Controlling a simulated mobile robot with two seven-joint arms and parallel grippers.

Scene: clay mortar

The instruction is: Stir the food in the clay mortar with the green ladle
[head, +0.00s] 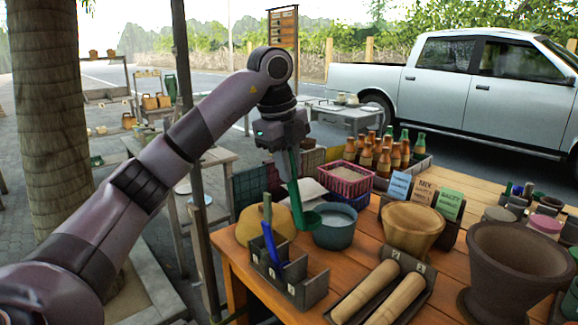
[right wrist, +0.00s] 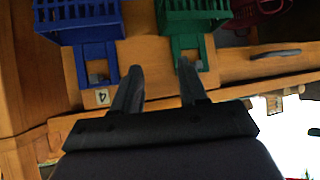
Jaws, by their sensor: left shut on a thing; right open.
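My left gripper (head: 288,150) is shut on the upper end of the green ladle (head: 295,190), which hangs nearly upright with its bowl low, beside the teal bowl (head: 333,232). I cannot tell whether the ladle touches that bowl. The clay mortar (head: 515,270), wide and brown-grey, stands at the right front of the table, well apart from the ladle. Its food cannot be made out from this angle. My right gripper (right wrist: 158,75) shows only in the right wrist view, open with nothing between its fingers.
A lighter mortar (head: 410,228) stands between ladle and clay mortar. Two pestles (head: 382,292) lie in a front tray. A grey holder (head: 290,283) has a blue-handled utensil (head: 272,245). Sauce bottles (head: 385,155) stand behind. Blue (right wrist: 77,20) and green (right wrist: 193,15) baskets are near my right gripper.

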